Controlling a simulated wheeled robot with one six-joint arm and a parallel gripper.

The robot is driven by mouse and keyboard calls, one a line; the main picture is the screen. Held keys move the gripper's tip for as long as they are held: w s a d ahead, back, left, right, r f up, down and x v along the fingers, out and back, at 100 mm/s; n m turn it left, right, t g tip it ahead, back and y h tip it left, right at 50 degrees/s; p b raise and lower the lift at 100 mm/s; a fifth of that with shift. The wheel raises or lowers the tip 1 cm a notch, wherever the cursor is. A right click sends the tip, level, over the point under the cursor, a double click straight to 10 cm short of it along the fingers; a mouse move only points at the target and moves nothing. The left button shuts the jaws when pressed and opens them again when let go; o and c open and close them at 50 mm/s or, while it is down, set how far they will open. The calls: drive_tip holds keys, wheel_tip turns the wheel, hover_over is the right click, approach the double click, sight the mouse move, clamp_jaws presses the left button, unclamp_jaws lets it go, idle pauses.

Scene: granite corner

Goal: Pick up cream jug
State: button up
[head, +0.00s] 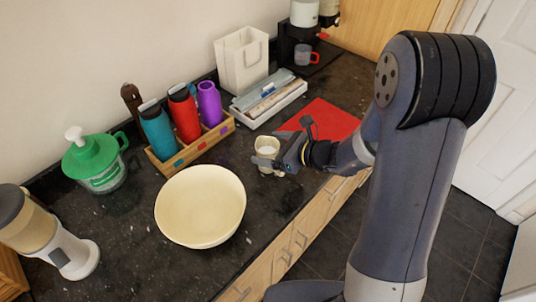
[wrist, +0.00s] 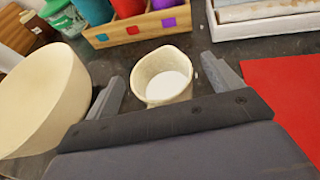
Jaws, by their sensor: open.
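The cream jug (head: 265,149) is a small cream-coloured vessel standing upright on the dark granite counter. In the wrist view the jug (wrist: 162,75) sits ahead of and between my open fingers, and something white shows inside it. My gripper (head: 288,157) is low over the counter, just to the right of the jug in the head view. In the wrist view my gripper (wrist: 168,90) has its two fingers spread wide, one on each side of the jug. The jug's lower part is partly hidden by the gripper body.
A large cream bowl (head: 200,207) stands left of the jug. Behind are a wooden crate (head: 191,146) with several bottles and a white tray (head: 270,104). A red mat (head: 325,118) lies to the right. The counter's front edge is close by.

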sight(259, 145)
drive_tip(key=shift+x, duration=1.5)
drive_tip(key=shift+w, duration=0.1)
drive_tip(key=shift+c, duration=0.5)
drive_tip(key=c, duration=1.2)
drive_tip(key=shift+r, duration=0.2)
